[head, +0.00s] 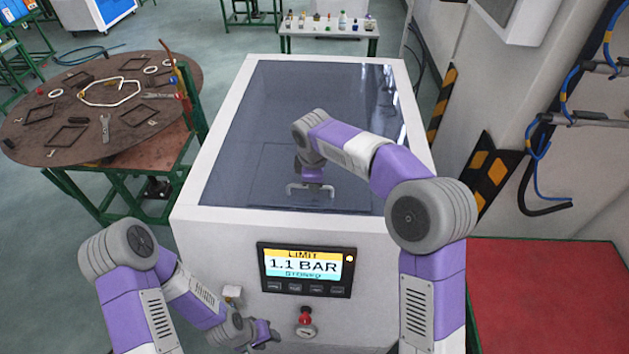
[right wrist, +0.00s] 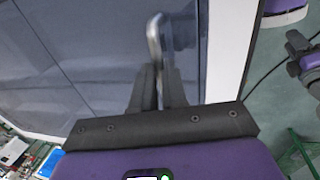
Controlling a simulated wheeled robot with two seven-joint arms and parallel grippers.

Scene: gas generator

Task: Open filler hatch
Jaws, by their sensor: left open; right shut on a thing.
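The filler hatch is a dark, glossy panel (head: 270,110) in the white top of the generator (head: 190,225), and it looks flat in its frame. A grey bar handle (head: 325,188) sits near the panel's front edge. My right gripper (head: 311,184) reaches over the panel from the right and is shut on the handle. In the right wrist view the handle (right wrist: 155,35) rises from between the fingers (right wrist: 157,90). My left gripper (head: 264,338) is low in front of the generator, open, its fingers small and partly hidden by the wrist.
A display (head: 306,268) on the generator's front reads 1.1 BAR. A round table (head: 105,95) with tools stands at left. A red surface (head: 545,290) and striped wall guards (head: 490,170) are at right.

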